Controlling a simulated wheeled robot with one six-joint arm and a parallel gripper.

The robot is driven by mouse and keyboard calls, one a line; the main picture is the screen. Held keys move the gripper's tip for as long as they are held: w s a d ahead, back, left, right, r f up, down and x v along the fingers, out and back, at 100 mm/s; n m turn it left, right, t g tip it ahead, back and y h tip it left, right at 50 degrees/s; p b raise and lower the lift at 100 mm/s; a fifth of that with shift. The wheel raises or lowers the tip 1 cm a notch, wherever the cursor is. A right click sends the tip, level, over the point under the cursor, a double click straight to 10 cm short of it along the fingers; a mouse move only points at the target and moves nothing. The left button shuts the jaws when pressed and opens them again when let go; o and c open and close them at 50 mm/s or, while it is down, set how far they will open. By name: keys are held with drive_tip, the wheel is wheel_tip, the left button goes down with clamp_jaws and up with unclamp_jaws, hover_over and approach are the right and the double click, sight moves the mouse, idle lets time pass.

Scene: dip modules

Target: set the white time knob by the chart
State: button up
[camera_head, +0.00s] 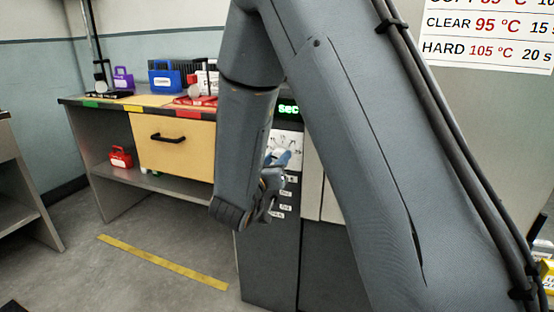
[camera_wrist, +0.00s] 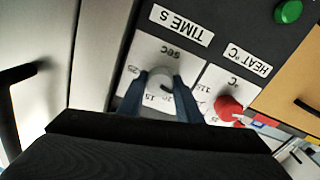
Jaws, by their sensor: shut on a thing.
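The white time knob (camera_wrist: 160,78) sits on a white dial plate (camera_wrist: 142,60) under a label reading TIME S, upside down in the wrist view. My gripper (camera_wrist: 160,92) is shut on the knob, one blue-grey finger on each side. The knob's pointer and exact setting are hard to read. In the head view my gripper (camera_head: 278,172) is at the front of the grey machine, and my arm hides most of the panel. The chart (camera_head: 490,32) at the upper right shows CLEAR 95 °C 15 s and HARD 105 °C 20 s; its top row is cut off.
A red heat knob (camera_wrist: 228,107) is close beside the time knob, and a green button (camera_wrist: 288,12) is near the corner. A green display (camera_head: 288,109) is partly hidden. A workbench (camera_head: 175,143) with bins stands to the left.

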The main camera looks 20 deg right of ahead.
drive_tip(key=shift+m, duration=0.3)
drive_tip(key=m, duration=0.3)
drive_tip(key=shift+m, duration=2.1)
drive_tip(key=o, duration=1)
drive_tip(key=shift+o, duration=0.2)
drive_tip(key=v, duration=0.8)
drive_tip(key=shift+w, duration=0.1)
